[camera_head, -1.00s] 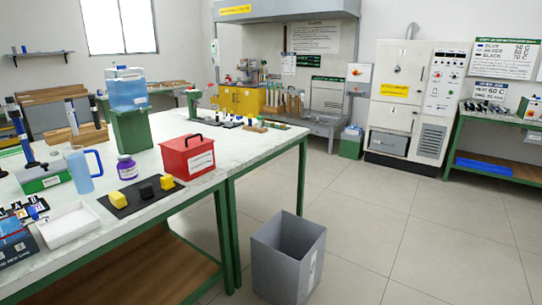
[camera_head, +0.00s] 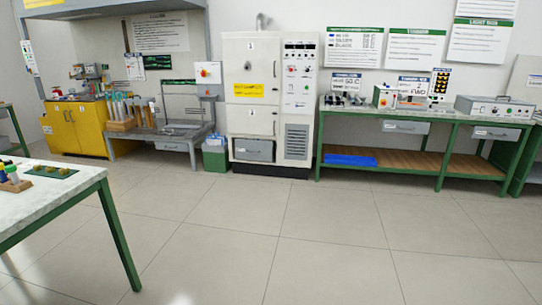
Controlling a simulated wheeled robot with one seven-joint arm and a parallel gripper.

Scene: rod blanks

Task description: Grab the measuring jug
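I do not see a measuring jug in the current head view. A corner of the white-topped table with green legs (camera_head: 75,199) shows at the lower left. The part of that table where a blue jug stood in the earlier frame is outside the picture. My gripper is not in view.
A tall cream oven cabinet (camera_head: 249,115) stands at the back wall. A yellow cabinet (camera_head: 76,129) and a tool bench (camera_head: 160,138) are to its left. A green-legged bench (camera_head: 441,155) with devices is to its right. The tiled floor (camera_head: 300,235) in front is clear.

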